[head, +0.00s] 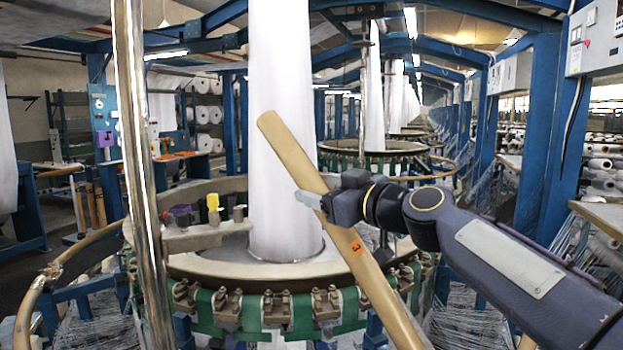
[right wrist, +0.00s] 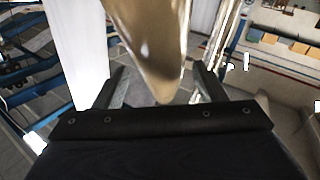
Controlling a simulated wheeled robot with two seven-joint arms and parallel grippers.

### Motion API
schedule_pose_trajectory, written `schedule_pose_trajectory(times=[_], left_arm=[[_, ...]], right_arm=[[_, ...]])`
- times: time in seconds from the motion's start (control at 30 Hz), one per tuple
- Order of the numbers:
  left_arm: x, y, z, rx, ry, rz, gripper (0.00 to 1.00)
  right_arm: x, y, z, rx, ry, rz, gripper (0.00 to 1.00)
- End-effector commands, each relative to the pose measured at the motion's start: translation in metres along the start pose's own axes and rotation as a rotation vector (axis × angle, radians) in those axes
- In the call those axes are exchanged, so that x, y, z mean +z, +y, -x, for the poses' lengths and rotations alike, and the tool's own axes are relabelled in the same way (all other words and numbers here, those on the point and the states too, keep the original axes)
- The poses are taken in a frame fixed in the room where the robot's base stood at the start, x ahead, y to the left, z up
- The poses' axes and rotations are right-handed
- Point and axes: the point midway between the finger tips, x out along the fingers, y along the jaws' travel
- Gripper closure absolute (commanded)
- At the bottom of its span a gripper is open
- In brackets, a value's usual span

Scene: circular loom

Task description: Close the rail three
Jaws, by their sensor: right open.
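Rail three (head: 315,185) is a tan wooden bar with an orange label marked 3. In the head view it stands tilted, its free end raised at upper left, in front of the loom's ring (head: 235,265). My right gripper (head: 310,200) is at the rail's middle, with a finger showing across it. In the right wrist view the rail (right wrist: 150,50) comes down between the two spread fingers of the gripper (right wrist: 160,95). The jaws are open, and I cannot tell whether they touch the rail. My left gripper is out of view.
A shiny metal pole (head: 135,170) stands at left. A small shelf (head: 195,236) with cups and a yellow item sits on the loom's left side. A white fabric column (head: 282,130) rises from the loom's middle. Another curved rail (head: 60,265) lies at lower left.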

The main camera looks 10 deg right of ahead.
Motion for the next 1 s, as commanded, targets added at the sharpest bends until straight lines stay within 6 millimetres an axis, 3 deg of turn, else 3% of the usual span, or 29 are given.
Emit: schedule_pose_trajectory(times=[0.2,0.53,1.0], left_arm=[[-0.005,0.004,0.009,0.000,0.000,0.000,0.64],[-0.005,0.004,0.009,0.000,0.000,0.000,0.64],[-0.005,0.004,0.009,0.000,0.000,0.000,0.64]], right_arm=[[-0.001,0.000,-0.026,-0.002,-0.001,-0.001,0.35],[0.000,-0.001,-0.030,-0.001,0.000,0.000,0.35],[0.001,-0.001,-0.030,-0.002,-0.001,-0.001,0.96]])
